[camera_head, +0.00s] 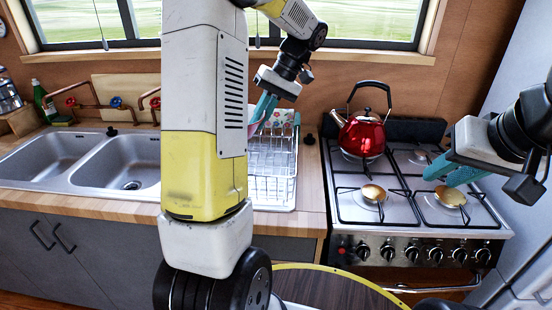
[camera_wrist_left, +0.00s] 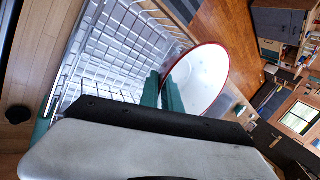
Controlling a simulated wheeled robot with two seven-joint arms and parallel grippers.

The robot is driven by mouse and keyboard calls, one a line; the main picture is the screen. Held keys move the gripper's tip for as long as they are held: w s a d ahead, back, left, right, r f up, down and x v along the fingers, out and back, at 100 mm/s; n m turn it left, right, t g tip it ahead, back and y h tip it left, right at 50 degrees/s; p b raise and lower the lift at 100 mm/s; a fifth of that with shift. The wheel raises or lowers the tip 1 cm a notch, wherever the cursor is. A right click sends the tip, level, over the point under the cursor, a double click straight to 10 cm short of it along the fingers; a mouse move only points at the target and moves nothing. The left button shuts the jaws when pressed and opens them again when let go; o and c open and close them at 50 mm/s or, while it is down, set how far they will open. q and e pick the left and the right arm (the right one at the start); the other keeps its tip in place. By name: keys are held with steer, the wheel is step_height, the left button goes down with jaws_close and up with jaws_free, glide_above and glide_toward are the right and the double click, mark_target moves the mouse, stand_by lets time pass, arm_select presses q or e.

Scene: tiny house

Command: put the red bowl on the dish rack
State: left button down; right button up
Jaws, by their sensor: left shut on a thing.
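The bowl (camera_wrist_left: 205,75) shows in the left wrist view with a white inside and a red rim. My left gripper (camera_wrist_left: 163,92) is shut on the bowl's edge and holds it tilted. In the head view my left gripper (camera_head: 262,108) is above the back of the dish rack (camera_head: 271,185), a white wire rack on the counter. My arm hides the rack's left side. The rack also shows in the left wrist view (camera_wrist_left: 105,60), beside the bowl. My right gripper (camera_head: 455,172) hangs over the right side of the stove; its finger gap is unclear.
A double sink (camera_head: 130,160) lies left of the rack. A red kettle (camera_head: 363,134) stands on the stove (camera_head: 405,212) to the right. A window is behind the counter. A round dark table with a yellow edge (camera_head: 300,265) is in front.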

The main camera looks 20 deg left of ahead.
arm_select(q)
step_height(320, 180, down, 16)
steer(key=shift+r, duration=0.25)
steer(key=shift+f, duration=0.1)
steer(key=c, duration=1.6)
jaws_free()
steer(key=shift+o, duration=0.2)
steer(key=v, duration=1.2)
steer(key=s+d+r+m+t+h, duration=0.2)
steer(key=s+r+t, duration=0.1)
steer(key=s, duration=0.4)
steer(key=s+d+r+m+t+h, duration=0.2)
steer(key=s+r+m+t, duration=0.1)
steer(key=s, duration=0.4)
steer(key=s+d+r+m+t+h, duration=0.2)
steer(key=s+d+r+t+h, duration=0.1)
steer(key=s, duration=0.4)
steer(key=shift+s+r+m+t, duration=0.25)
steer(key=shift+r+m+t, duration=0.15)
